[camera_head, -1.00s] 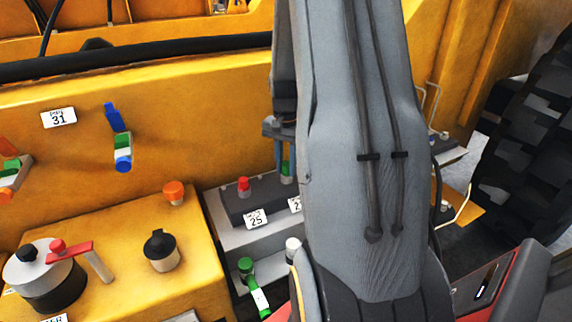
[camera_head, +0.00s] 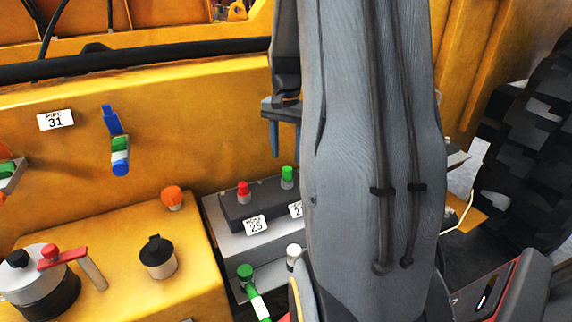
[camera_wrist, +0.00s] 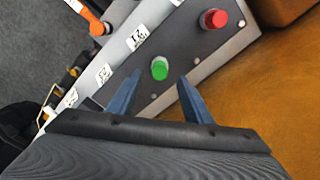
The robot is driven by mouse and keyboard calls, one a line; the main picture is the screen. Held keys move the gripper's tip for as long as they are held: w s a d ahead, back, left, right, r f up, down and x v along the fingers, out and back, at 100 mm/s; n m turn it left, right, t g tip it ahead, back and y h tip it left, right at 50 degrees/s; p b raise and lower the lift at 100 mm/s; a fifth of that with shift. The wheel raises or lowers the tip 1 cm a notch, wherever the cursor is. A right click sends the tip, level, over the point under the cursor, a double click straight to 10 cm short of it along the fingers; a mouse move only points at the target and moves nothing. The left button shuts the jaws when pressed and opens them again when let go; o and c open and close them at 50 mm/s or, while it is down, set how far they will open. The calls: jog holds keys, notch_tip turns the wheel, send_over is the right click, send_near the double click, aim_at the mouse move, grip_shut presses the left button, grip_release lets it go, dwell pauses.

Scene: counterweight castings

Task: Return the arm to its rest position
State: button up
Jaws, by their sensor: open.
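My gripper (camera_wrist: 160,98) is open and empty in the wrist view, its two blue fingers apart. Between and beyond the fingertips is a green button (camera_wrist: 159,68) on a dark control box, with a gap seen around it. In the head view my gripper (camera_head: 284,140) hangs left of my grey arm, above the same box (camera_head: 262,205). The green button (camera_head: 287,177) stands just below the fingers there. My arm fills the middle of the head view and hides what lies behind it.
A red button (camera_head: 243,191) stands on the box beside the green one. A green-handled lever (camera_head: 246,272) and a white-topped knob (camera_head: 293,251) are in front. A yellow ledge (camera_head: 115,245) carries a pot-like part, a black-capped knob (camera_head: 158,256) and an orange knob (camera_head: 173,197). A large tyre (camera_head: 530,150) is at right.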

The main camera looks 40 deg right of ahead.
jog(key=shift+r, duration=0.55)
jog(key=shift+a, duration=0.15)
jog(key=s+a+f+n, duration=0.2)
jog(key=s+a+n, duration=0.1)
jog(key=a, duration=0.6)
jog(key=s+a+f+n+t+b, duration=0.1)
jog(key=s+a+f+n, duration=0.1)
jog(key=a+n, duration=0.3)
jog(key=s+a+f+n+b, duration=0.1)
jog(key=s+a+f+n, duration=0.2)
jog(key=a, duration=1)
jog(key=shift+s+a+n, duration=0.4)
jog(key=shift+s+n, duration=0.15)
jog(key=shift+n, duration=0.45)
